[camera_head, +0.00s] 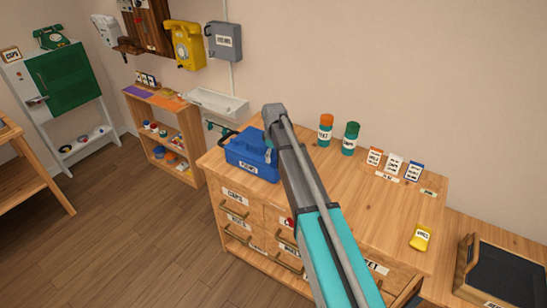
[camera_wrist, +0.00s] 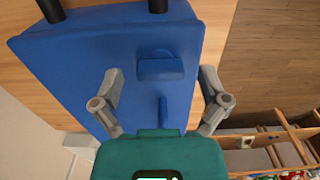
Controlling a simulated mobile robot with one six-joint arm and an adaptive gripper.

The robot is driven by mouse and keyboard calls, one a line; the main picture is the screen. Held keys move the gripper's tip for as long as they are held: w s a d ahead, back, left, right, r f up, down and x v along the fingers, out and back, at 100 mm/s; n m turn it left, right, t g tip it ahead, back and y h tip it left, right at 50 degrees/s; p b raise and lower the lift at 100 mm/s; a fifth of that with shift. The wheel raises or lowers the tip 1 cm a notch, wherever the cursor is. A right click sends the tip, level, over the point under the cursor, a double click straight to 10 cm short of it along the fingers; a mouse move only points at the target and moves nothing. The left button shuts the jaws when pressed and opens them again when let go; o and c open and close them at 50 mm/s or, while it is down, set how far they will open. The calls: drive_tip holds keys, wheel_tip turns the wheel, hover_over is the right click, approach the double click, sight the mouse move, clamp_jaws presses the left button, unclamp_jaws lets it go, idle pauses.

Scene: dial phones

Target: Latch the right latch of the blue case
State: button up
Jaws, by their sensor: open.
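The blue case (camera_head: 245,163) sits on the left end of the wooden drawer cabinet's top, with a white label on its front. In the wrist view its blue face (camera_wrist: 110,50) fills the middle. A raised blue latch piece (camera_wrist: 160,67) stands out from that face, with a narrow blue ridge (camera_wrist: 163,108) below it. I cannot tell whether it is latched. My gripper (camera_wrist: 160,78) is open and empty, its fingers to the left and right of the latch piece. Contact cannot be judged. In the head view, my arm hides part of the case and most of the gripper.
Two dark ends of a handle (camera_wrist: 48,9) show at the top of the wrist view. On the cabinet top (camera_head: 300,163) stand an orange-lidded can (camera_head: 325,131), a green can (camera_head: 350,139), small packets (camera_head: 394,163) and a yellow packet (camera_head: 420,237). Wall phones hang behind.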

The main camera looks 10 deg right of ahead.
drive_tip(key=c, duration=1.2)
drive_tip(key=shift+o, duration=0.2)
drive_tip(key=shift+m, duration=0.5)
drive_tip(key=m, duration=0.2)
drive_tip(key=shift+m, duration=0.4)
drive_tip(key=m, duration=1.4)
